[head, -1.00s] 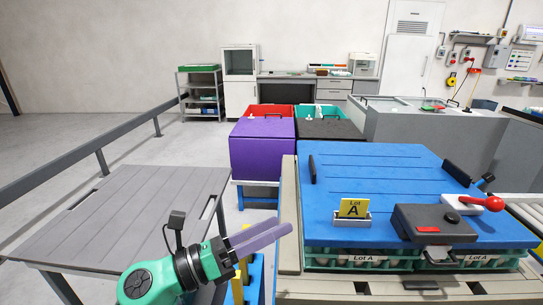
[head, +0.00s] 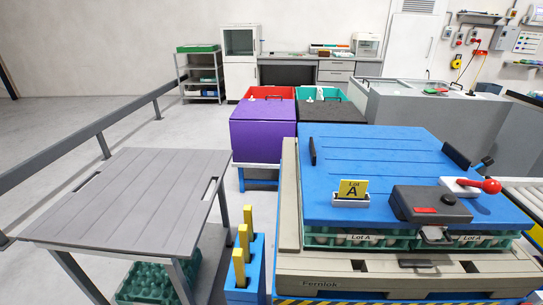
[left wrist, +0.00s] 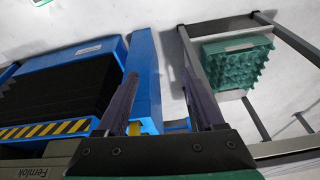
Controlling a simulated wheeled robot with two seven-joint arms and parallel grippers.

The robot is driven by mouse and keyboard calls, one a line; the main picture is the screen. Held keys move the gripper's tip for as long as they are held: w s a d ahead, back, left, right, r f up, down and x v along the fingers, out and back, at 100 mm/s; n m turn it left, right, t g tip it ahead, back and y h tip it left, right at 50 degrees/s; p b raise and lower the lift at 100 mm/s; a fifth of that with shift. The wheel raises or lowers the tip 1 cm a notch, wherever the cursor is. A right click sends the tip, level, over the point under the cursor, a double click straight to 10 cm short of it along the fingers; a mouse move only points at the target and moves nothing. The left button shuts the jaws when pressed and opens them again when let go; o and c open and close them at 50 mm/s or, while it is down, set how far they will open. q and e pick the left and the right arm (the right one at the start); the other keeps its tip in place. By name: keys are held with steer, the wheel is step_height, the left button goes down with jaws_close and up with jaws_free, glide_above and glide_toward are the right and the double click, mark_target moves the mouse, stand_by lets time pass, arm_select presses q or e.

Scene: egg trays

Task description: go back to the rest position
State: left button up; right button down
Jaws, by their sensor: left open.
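My left gripper is out of the head view. In the left wrist view my left gripper (left wrist: 160,105) shows its two dark purple fingers apart, with nothing held between them. A blue post (left wrist: 147,75) and pale floor show beyond and between the fingers. My right gripper is in neither view.
A grey slatted table (head: 135,195) stands at left, with green egg trays (head: 150,282) beneath it; the trays also show in the left wrist view (left wrist: 237,62). A blue holder (head: 243,280) with yellow uprights stands beside the pallet stack topped by a blue lid (head: 375,165).

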arm_select(q)
step_height(320, 180, down, 10)
steer(key=s+f+p, duration=0.1)
steer(key=p, duration=0.1)
steer(key=s+a+f+g+p, duration=0.2)
steer(key=s+a+f+p, duration=0.1)
steer(key=s+f, duration=1.3)
steer(key=s, duration=0.2)
steer(key=shift+s, duration=0.4)
steer(key=shift+a, duration=0.15)
